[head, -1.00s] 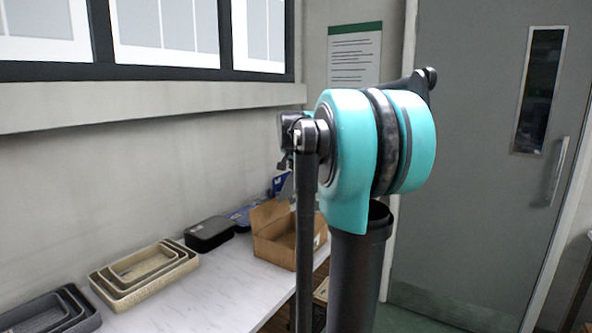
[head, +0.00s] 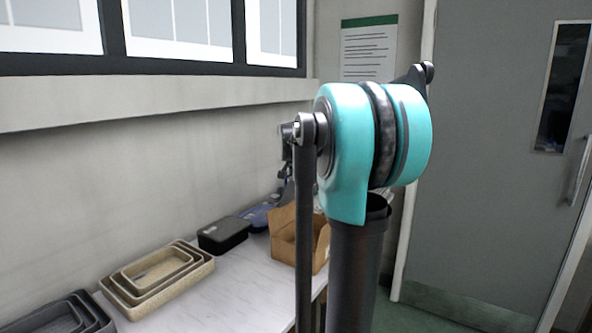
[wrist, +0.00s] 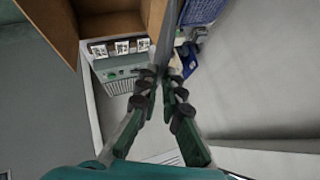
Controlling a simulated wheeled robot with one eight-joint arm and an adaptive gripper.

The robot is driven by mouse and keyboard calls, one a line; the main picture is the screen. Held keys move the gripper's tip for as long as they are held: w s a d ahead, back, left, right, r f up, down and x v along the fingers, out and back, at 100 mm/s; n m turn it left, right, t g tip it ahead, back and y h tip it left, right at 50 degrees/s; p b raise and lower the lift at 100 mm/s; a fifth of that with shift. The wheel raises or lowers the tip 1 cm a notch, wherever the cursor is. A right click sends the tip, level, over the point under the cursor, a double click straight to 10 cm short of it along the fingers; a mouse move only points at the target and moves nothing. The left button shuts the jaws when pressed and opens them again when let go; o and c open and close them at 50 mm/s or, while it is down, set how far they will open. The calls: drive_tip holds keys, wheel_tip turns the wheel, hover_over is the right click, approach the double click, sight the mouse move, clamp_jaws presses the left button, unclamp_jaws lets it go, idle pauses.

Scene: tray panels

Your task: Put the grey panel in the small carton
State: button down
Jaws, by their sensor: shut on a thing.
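The small carton (head: 283,236) is an open brown box on the white counter, partly hidden behind my arm in the head view. In the wrist view the carton (wrist: 95,18) fills the upper left, its near wall side by side with the panel. The grey panel (wrist: 167,32) shows there as a thin strip, nearly edge-on, rising from between my fingertips. My gripper (wrist: 164,76) is shut on it. I cannot tell whether the panel's far end is over the carton or beside it. In the head view the panel is not clearly visible.
On the counter (head: 212,285) stand nested beige trays (head: 158,277), dark grey trays (head: 70,318) and a black case (head: 223,235). A blue basket (wrist: 203,10) is right of the panel in the wrist view. A grey box with green marks (wrist: 122,76) lies below the carton.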

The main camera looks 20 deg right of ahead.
wheel_tip(320, 180, down, 18)
drive_tip(key=shift+f, duration=0.2)
idle(1.3)
drive_tip(key=shift+f, duration=0.65)
idle(1.0)
drive_tip(key=c, duration=1.6)
unclamp_jaws()
drive_tip(key=shift+s+r, duration=0.1)
drive_tip(key=v, duration=1.1)
drive_tip(key=shift+s+r, duration=0.25)
drive_tip(key=shift+a, duration=0.2)
